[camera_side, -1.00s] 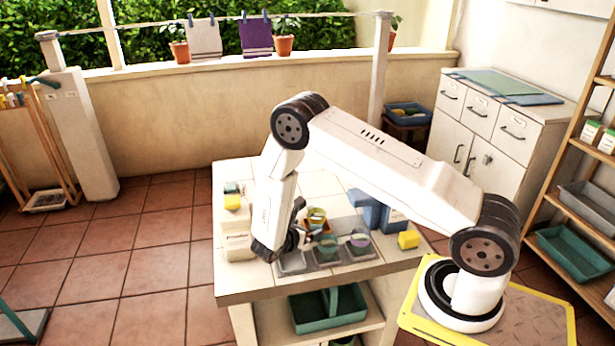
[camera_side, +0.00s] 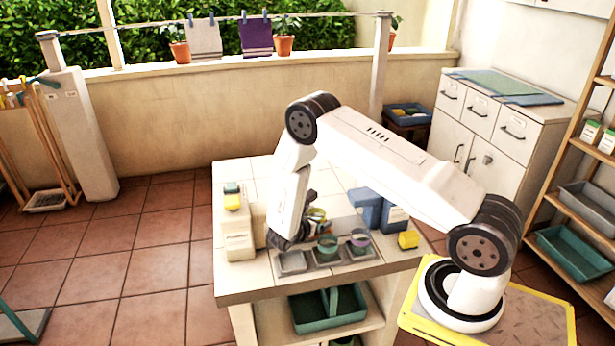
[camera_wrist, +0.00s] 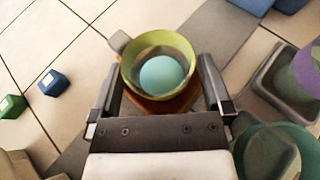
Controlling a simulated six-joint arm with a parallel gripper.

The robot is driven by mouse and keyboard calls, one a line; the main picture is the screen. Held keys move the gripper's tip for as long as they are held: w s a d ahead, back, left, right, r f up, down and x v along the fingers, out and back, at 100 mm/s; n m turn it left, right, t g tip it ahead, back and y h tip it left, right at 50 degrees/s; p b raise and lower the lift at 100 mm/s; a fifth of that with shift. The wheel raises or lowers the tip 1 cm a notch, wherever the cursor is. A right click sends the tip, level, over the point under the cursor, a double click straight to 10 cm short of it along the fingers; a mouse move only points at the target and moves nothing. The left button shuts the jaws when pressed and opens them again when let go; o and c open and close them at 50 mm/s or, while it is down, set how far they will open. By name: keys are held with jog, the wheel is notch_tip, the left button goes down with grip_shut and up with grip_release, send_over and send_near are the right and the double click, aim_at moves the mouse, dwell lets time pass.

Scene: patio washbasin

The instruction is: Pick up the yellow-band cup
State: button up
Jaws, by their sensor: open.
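The yellow-band cup (camera_wrist: 135,57) stands in the wrist view with its mouth toward the camera and a round pale teal shape inside. My open gripper (camera_wrist: 161,66) has one finger on each side of it; I cannot tell whether either finger touches it. In the side view the cup (camera_side: 317,213) is partly hidden behind my wrist, and my gripper (camera_side: 304,217) is beside it. A green-band cup (camera_wrist: 268,130) and a purple-band cup (camera_wrist: 306,72) stand to the right in the wrist view.
The green-band cup (camera_side: 327,248) and purple-band cup (camera_side: 360,240) stand close by on grey trays. Blue containers (camera_side: 368,210) and a yellow block (camera_side: 408,240) are to the right. The tabletop behind is clear.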

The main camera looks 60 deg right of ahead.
dwell(0.4)
jog(key=c, duration=1.2)
jog(key=shift+o, duration=0.2)
jog(key=shift+r, duration=0.15)
jog(key=shift+r, duration=0.8)
jog(key=s+a+r, duration=0.2)
jog(key=s+r, duration=0.3)
jog(key=s, duration=0.1)
jog(key=s+a+r, duration=0.3)
jog(key=s+r, duration=0.3)
jog(key=s, duration=0.1)
jog(key=shift+a, duration=0.3)
